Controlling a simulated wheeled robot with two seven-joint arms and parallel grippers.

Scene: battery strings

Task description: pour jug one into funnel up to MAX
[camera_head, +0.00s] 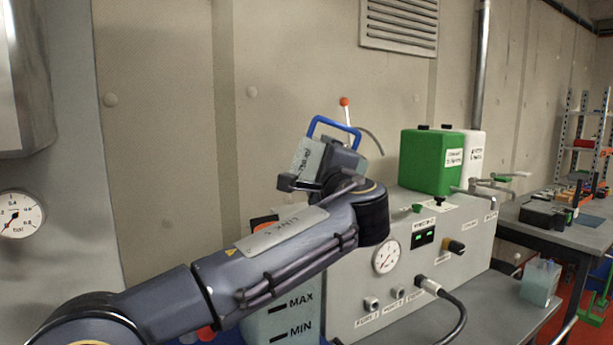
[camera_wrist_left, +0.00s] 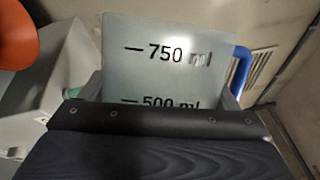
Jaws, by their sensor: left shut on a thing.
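My left gripper (camera_head: 318,186) is shut on a translucent grey jug (camera_head: 318,158) with a blue handle, held up at the machine's left end and tilted in the head view. In the left wrist view the jug (camera_wrist_left: 165,65) fills the middle, with 750 ml and 500 ml marks; its liquid level cannot be told. A translucent tank (camera_head: 268,325) with MAX and MIN marks stands below my left forearm, which hides its top. No funnel can be made out for sure; an orange part (camera_wrist_left: 15,35) in the left wrist view is cut off. My right gripper is out of view.
A grey machine (camera_head: 345,315) carries a gauge (camera_head: 387,257), a green canister (camera_head: 432,160) and a white canister (camera_head: 474,155). An orange-tipped lever (camera_head: 344,102) rises behind the held jug. Another small container (camera_head: 540,283) stands on the bench at right. A wall is close behind.

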